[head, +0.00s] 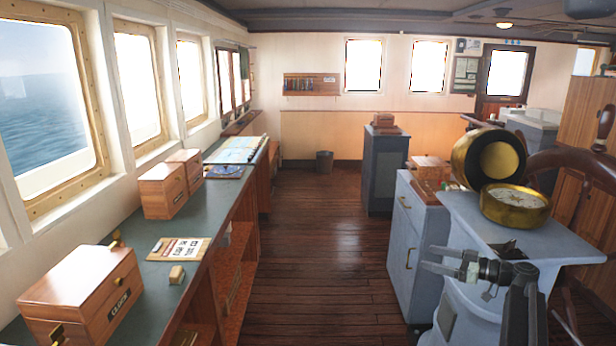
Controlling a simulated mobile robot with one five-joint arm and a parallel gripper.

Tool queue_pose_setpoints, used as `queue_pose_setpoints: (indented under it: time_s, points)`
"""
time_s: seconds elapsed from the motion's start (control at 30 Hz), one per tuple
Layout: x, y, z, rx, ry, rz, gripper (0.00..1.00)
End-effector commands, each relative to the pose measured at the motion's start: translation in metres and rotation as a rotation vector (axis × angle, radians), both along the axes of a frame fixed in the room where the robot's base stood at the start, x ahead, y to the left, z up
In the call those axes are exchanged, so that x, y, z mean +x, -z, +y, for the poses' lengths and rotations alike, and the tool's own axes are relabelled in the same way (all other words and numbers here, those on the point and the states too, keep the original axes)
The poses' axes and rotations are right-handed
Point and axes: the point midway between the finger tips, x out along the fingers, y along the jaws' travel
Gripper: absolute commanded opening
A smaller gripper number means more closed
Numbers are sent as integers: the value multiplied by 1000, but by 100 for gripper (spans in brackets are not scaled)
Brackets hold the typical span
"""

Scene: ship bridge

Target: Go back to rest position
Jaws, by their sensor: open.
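My gripper (428,258) is in the lower right of the head view, at the end of my dark arm. Its two fingers point left and stand apart, with nothing between them. It hangs in front of the blue-grey binnacle stand (470,290), on whose top sits an open brass compass (515,205). I cannot tell whether the arm touches the stand.
A ship's wheel (590,165) is at right. Grey cabinets (383,170) stand mid-room. The plank floor (315,240) between is clear.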

Motion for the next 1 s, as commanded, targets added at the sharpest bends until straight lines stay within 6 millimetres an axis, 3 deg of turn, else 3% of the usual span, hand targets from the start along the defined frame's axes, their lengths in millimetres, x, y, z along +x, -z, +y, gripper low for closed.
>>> queue_pose_setpoints:
  time_s: [0.03,0.1,0.17,0.2,0.3,0.4,0.5,0.6,0.67,0.7,0.83,0.9,1.0]
  points:
    - [3,6,51,-28,-60,34,78]
    - [3,22,112,-74,-133,103,78]
    - [-3,37,163,-120,-191,177,78]
    - [-10,48,195,-154,-225,232,78]
    - [-36,77,267,-252,-289,389,78]
    - [-71,108,321,-368,-307,560,78]
    - [-113,138,354,-508,-260,747,78]
    - [-153,165,356,-650,-112,939,78]
    - [-171,177,340,-715,26,1041,78]
    - [-180,183,323,-741,134,1103,78]
    - [-196,191,274,-764,472,1246,78]
    - [-196,191,261,-741,605,1293,78]
    - [-195,191,258,-682,702,1338,78]
